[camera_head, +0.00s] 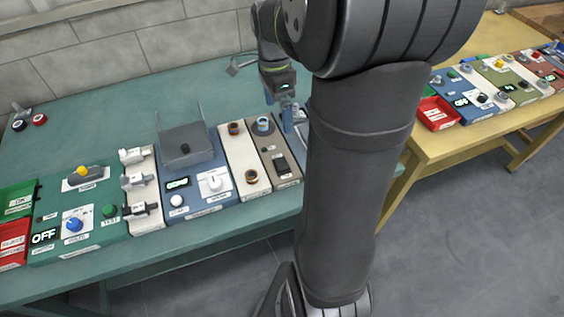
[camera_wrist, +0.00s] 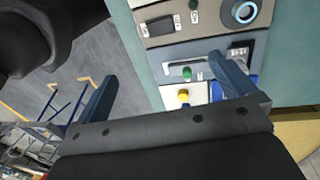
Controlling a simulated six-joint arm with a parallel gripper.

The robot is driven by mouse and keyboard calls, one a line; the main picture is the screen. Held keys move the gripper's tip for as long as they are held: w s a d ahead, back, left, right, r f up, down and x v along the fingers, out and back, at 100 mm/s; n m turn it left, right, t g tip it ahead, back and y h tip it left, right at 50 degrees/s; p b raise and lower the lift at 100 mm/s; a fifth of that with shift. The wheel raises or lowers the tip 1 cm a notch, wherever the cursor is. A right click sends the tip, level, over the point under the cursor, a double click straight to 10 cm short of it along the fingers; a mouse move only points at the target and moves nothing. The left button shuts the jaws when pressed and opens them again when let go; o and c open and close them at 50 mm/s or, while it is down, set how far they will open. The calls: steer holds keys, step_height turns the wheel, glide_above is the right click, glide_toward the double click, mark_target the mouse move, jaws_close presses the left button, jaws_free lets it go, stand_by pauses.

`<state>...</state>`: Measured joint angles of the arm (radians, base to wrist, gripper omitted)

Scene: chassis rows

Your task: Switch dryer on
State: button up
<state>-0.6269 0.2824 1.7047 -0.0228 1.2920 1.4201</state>
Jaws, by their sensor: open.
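No label that I can read names the dryer, so I cannot tell which panel it is. A taupe panel (camera_head: 267,143) on the green table carries a blue-ringed knob (camera_head: 263,125) and a black rocker switch (camera_head: 282,163). In the wrist view the rocker switch (camera_wrist: 159,26) and the ringed knob (camera_wrist: 244,11) lie beyond my fingertips. My gripper (camera_head: 280,108) is open and empty, above the table at this panel's right. In the wrist view my gripper (camera_wrist: 162,68) shows two blue fingers spread apart. My arm hides the panels to the right.
A blue panel (camera_head: 205,205) with an upright clear guard stands left, beside a cream panel (camera_head: 236,147). A green panel (camera_head: 95,240) reads OFF. A yellow table (camera_head: 440,145) at right holds more panels. The back of the green table is mostly clear.

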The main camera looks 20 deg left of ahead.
steer(key=shift+r, duration=0.4)
